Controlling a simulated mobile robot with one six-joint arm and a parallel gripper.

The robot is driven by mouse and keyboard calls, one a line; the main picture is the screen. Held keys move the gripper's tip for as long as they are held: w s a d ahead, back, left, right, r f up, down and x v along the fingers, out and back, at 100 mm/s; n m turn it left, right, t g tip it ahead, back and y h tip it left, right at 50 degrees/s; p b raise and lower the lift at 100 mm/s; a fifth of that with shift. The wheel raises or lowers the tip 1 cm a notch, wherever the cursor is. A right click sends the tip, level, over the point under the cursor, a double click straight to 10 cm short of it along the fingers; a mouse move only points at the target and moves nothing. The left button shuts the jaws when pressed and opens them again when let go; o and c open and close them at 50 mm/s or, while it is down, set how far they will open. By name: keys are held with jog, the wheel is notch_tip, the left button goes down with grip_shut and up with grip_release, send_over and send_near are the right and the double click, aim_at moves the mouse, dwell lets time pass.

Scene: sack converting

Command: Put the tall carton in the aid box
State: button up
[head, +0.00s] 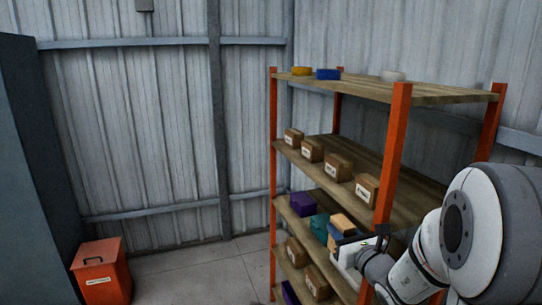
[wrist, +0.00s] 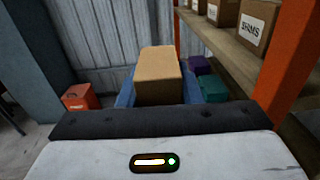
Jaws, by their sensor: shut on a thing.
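My gripper (head: 342,238) is at the front of the shelf unit, beside its lower-middle board. It is shut on a tan carton, the tall carton (wrist: 158,68), which stands out beyond the black bar in the wrist view. The carton (head: 341,223) also shows in the head view, partly hidden by my gripper. Blue surfaces (wrist: 125,93) flank the carton; I cannot tell whether they are fingers or a bin. A red box (head: 101,271) with a dark handle and white label stands on the floor at the left; it also shows in the wrist view (wrist: 80,97). Its label is unreadable.
The wooden shelf unit (head: 399,130) has orange posts. Its boards hold several labelled brown boxes (head: 338,166), a purple bin (head: 302,204) and a teal bin (head: 319,227). A dark cabinet (head: 35,170) stands at far left. Floor between the red box and shelf is clear.

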jog(key=w+a+f+b, duration=0.2)
jog(key=a+f+b, duration=0.1)
jog(key=f, duration=1.4)
jog(key=shift+f, duration=0.1)
